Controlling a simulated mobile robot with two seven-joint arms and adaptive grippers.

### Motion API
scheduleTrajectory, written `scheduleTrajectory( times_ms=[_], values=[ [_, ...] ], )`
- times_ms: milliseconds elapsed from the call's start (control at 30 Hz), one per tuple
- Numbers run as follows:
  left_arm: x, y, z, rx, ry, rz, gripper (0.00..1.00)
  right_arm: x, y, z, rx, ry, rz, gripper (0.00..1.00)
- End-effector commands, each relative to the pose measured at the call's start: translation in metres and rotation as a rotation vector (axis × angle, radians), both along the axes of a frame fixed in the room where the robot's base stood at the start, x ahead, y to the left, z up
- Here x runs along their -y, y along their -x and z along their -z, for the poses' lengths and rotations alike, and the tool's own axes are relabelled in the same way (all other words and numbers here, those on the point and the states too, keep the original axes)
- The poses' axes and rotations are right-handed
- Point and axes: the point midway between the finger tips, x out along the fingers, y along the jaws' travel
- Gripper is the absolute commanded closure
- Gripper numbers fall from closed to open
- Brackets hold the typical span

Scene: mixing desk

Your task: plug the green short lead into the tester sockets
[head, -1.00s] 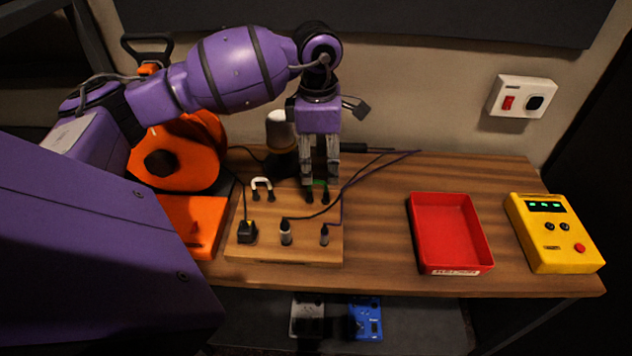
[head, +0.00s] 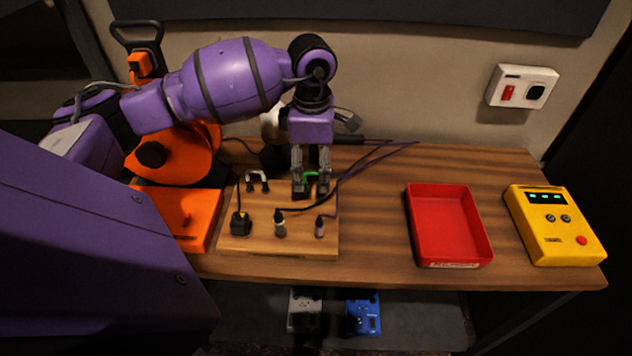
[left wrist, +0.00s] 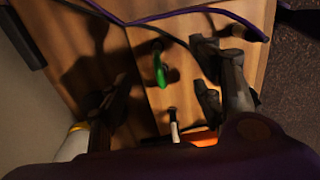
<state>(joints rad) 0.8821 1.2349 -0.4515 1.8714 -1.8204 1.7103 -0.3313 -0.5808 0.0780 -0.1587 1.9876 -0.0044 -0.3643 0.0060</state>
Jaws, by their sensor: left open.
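The green short lead (head: 310,176) stands in the wooden board (head: 262,246), at its back right. My left gripper (head: 311,188) points down over it, its fingers open on either side, partly hiding the lead. In the left wrist view the green lead (left wrist: 160,70) shows between the open fingers, with a visible gap to each. The yellow tester (head: 570,248) stands at the far right of the desk, with a lit green display, two dark sockets (head: 558,218) and a red button. My right gripper is in neither view.
A white lead (head: 257,174), a black plug (head: 240,223) and two cabled plugs (head: 279,226) (head: 320,227) stand in the board. Dark and purple cables run close to the gripper. A red tray (head: 449,228) lies between board and tester. Bare desk separates board and tray.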

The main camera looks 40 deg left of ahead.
Motion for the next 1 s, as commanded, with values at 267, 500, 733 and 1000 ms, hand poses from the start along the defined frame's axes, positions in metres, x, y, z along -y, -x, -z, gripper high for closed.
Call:
scheduleTrajectory(
  times_ms=[267,500,733,1000],
  values=[
    [0.000,0.001,0.042,-0.005,0.001,0.001,0.41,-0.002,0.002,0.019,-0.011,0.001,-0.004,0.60],
    [0.000,0.000,0.045,0.000,0.001,0.000,0.41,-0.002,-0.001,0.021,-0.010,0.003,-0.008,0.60],
    [0.000,0.000,0.044,0.001,0.001,0.000,0.41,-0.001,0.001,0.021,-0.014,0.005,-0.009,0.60],
    [0.000,0.000,0.045,0.001,0.001,0.000,0.41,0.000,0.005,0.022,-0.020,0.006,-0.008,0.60]
  ],
)
